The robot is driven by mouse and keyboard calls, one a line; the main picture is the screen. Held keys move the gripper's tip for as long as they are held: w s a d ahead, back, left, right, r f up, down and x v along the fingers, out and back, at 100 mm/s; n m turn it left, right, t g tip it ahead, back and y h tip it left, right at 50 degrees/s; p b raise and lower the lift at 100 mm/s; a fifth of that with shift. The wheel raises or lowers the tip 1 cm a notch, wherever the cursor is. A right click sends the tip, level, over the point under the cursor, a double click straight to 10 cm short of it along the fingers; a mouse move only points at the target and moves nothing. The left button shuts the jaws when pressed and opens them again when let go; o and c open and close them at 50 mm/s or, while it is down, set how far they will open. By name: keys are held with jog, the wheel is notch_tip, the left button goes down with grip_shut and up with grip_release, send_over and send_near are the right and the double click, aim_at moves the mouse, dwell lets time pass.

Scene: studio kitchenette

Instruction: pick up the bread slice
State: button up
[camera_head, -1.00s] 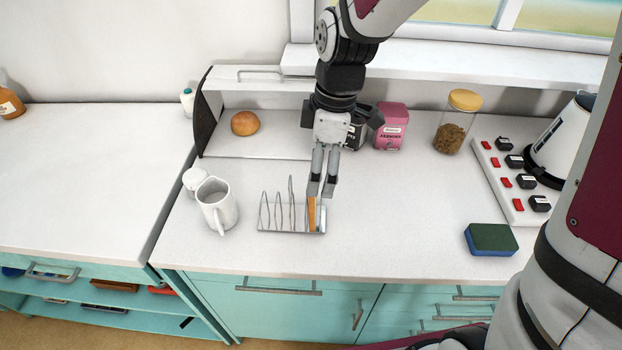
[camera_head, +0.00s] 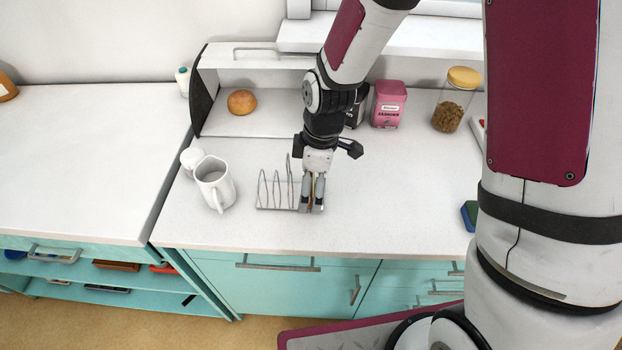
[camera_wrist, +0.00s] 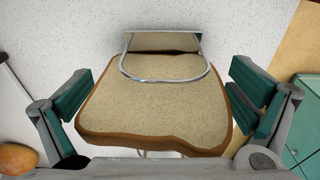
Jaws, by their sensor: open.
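The bread slice (camera_wrist: 150,108) has a pale face and brown crust and stands in the wire toast rack (camera_head: 276,206). In the wrist view it lies between the two green-padded fingers of my gripper (camera_wrist: 155,105), with a gap on each side. A wire loop of the rack (camera_wrist: 205,72) crosses the slice's far part. In the head view my gripper (camera_head: 313,207) is down at the right end of the rack, and its fingers hide most of the slice. My gripper is open.
A white jug (camera_head: 214,186) stands left of the rack. A bun (camera_head: 241,102) sits in the bread bin behind. A pink tin (camera_head: 389,104) and a yellow-lidded jar (camera_head: 452,105) stand at the back right. The counter right of the rack is clear up to a sponge (camera_head: 469,215).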

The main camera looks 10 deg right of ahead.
jog(key=c, duration=0.8)
jog(key=shift+c, duration=0.2)
